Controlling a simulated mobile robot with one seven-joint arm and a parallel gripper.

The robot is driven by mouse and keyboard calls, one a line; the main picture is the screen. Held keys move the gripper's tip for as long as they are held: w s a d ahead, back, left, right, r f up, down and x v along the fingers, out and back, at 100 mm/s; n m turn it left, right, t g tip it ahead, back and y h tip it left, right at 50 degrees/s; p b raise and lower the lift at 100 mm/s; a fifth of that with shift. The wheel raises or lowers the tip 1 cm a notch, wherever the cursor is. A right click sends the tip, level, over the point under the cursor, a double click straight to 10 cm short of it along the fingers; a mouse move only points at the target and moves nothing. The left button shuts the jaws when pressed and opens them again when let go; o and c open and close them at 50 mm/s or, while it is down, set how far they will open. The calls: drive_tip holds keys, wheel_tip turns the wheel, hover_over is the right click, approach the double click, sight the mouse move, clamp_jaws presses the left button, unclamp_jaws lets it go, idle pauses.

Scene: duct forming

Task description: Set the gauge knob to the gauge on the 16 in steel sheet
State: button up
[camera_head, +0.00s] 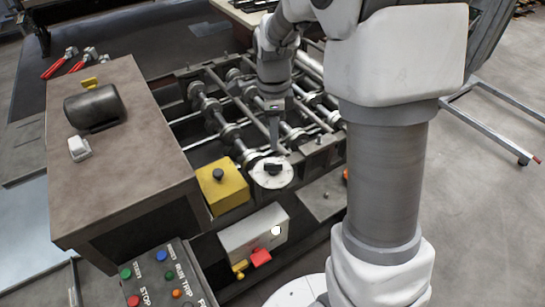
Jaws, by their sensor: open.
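The gauge knob (273,168) is a black bar knob on a round white dial with small marks, at the front of the roller machine. The dial marks are too small to read. My gripper (276,146) points down just above and behind the knob, at the end of my arm. Its dark fingers look narrow from this side, and nothing shows held between them. A gap to the knob seems to remain, but contact is hard to judge. A grey-blue flat sheet (28,225) lies at the left edge; no gauge marking is readable on it.
A yellow box (224,188) with a black knob stands left of the dial. A control panel (165,275) with coloured buttons is at the front. Rollers (232,110) lie behind. A brown cabinet (125,170) bears a dark cylinder (93,108). Red-handled tools (72,62) lie behind.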

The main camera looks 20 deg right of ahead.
sight(273, 163)
wheel_tip(273, 163, down, 10)
drive_tip(key=shift+r, duration=0.15)
idle(0.3)
clamp_jaws()
